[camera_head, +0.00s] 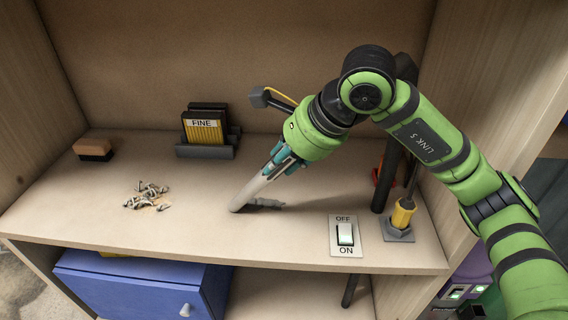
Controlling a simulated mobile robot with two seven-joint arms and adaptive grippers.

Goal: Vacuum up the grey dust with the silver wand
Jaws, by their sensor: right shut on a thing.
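My right gripper (286,160) is shut on the silver wand (258,190), a pale tube that slants down to the left. Its lower tip is at the shelf surface, at the left end of the grey dust (266,203). The dust is a small grey smear on the shelf, partly behind the wand. A switch plate (345,235) marked OFF and ON lies on the shelf to the right of the dust. I cannot tell for sure which way its rocker is set. My left gripper is not in view.
Screws or shavings (148,195) lie in a small pile on the left. A brush-like block (93,149) and a holder with a FINE pack (204,130) stand at the back. A yellow-handled tool (403,213) and a dark post (386,175) stand right. A blue cabinet (140,288) is below.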

